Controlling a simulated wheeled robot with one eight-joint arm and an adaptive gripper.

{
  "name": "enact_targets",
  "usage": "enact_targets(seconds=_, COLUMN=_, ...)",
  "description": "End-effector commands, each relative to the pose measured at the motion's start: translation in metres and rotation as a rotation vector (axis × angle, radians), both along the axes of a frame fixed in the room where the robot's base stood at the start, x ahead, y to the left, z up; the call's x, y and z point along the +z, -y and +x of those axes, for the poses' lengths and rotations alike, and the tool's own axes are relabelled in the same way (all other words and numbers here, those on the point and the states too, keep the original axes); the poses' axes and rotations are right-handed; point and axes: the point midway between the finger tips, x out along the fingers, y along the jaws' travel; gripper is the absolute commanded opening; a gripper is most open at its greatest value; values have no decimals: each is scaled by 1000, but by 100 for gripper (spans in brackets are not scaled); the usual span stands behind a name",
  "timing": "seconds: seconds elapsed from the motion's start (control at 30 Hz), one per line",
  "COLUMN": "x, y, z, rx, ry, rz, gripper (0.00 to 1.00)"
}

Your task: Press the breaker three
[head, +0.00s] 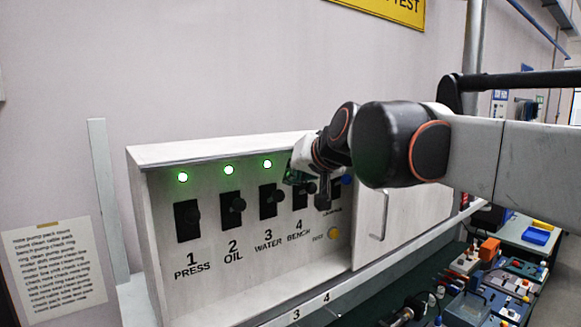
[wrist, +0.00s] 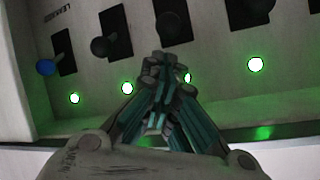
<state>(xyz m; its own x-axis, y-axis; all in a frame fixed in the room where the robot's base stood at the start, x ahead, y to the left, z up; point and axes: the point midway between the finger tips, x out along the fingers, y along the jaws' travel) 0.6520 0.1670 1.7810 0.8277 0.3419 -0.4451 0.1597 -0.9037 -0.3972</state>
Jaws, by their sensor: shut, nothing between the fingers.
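Breaker three (head: 268,199) is a black switch on the white panel, above the label "3 WATER", with a lit green lamp over it. In the wrist view it shows as a black switch (wrist: 173,22) just beyond my fingertips. My gripper (head: 291,176) is shut and empty, in front of the panel, to the right of breaker three and over the top of breaker four in the head view. In the wrist view the closed fingertips (wrist: 164,68) lie near the lamp and the edge of breaker three. Whether they touch is unclear.
Breakers one (head: 187,221) and two (head: 231,210) stand to the left, breaker four (head: 300,196) to the right, partly hidden. The panel's top overhangs the lamps. A cluttered workbench (head: 465,290) lies at the lower right.

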Motion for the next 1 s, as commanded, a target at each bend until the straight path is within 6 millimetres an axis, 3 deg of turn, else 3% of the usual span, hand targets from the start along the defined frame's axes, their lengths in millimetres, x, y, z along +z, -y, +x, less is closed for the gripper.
enact_targets(seconds=0.2, x=-13, y=-12, z=28, rx=0, ry=0, rz=0, gripper=0)
enact_targets(seconds=0.4, x=-21, y=-17, z=40, rx=0, ry=0, rz=0, gripper=0)
enact_targets(seconds=1.0, x=-26, y=-24, z=37, rx=2, ry=21, rz=13, gripper=0)
